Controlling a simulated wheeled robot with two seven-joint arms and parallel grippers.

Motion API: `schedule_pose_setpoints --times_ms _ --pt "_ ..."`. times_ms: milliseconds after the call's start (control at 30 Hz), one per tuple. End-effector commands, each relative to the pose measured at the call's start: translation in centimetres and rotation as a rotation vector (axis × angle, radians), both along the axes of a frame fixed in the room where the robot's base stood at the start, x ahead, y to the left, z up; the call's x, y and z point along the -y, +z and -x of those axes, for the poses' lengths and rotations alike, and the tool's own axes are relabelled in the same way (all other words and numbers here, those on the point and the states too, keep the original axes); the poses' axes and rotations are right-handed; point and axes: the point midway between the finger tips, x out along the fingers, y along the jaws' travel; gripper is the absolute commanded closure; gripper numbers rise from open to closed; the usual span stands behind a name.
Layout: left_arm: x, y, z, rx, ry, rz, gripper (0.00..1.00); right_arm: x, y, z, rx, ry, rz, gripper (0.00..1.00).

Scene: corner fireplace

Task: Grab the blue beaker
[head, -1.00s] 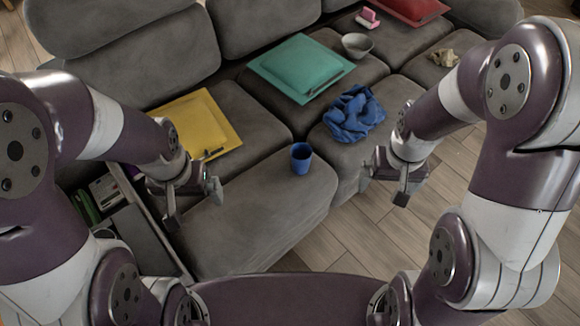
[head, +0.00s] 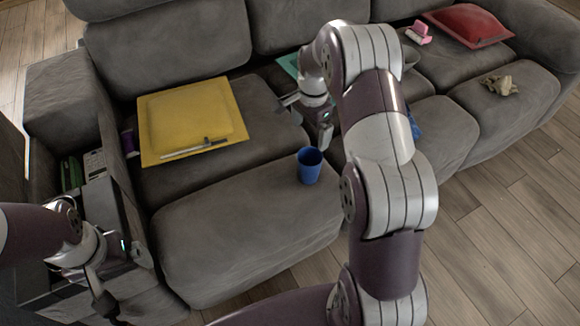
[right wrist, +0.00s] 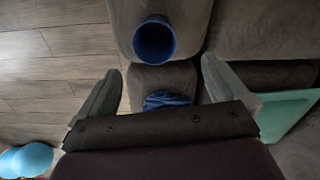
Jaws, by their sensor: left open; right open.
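The blue beaker (head: 309,166) stands upright on the front part of the grey sofa seat (head: 230,220). It also shows at the top of the right wrist view (right wrist: 154,40), its open mouth facing the camera. My right gripper (head: 310,117) is open and empty just behind the beaker in the head view, partly hidden by its own arm. In the right wrist view the beaker lies between the lines of the two spread fingers (right wrist: 162,82), beyond their tips. My left gripper (head: 122,278) is open and empty at the lower left, by the sofa's side storage.
The blue cloth (right wrist: 167,100) and teal pad (right wrist: 285,112) are mostly hidden in the head view. A red cushion (head: 468,25) and beige cloth (head: 499,85) lie right.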

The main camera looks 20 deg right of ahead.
Motion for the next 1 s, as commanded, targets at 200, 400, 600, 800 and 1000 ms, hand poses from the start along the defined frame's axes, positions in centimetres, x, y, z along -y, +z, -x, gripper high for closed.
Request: schedule_pose_setpoints --times_ms 200,400,600,800,1000 --pt "0.0 -0.9 0.0 0.000 0.000 0.000 0.00 -0.1 -2.1 0.4 -0.017 -0.085 -0.005 0.00" --pt "0.0 -2.2 0.0 0.000 0.000 0.000 0.00 -0.1 -6.6 0.4 -0.016 -0.083 -0.004 0.00" --pt "0.0 -2.8 0.0 0.000 0.000 0.000 0.00 -0.1 -8.4 0.4 -0.014 -0.082 -0.004 0.00" --pt "0.0 -4.6 0.0 0.000 0.000 0.000 0.00 -0.1 -12.1 0.7 -0.017 -0.081 -0.005 0.00" --pt "0.0 -4.6 0.0 0.000 0.000 0.000 0.00 0.0 -12.8 0.7 -0.013 -0.081 -0.004 0.00"
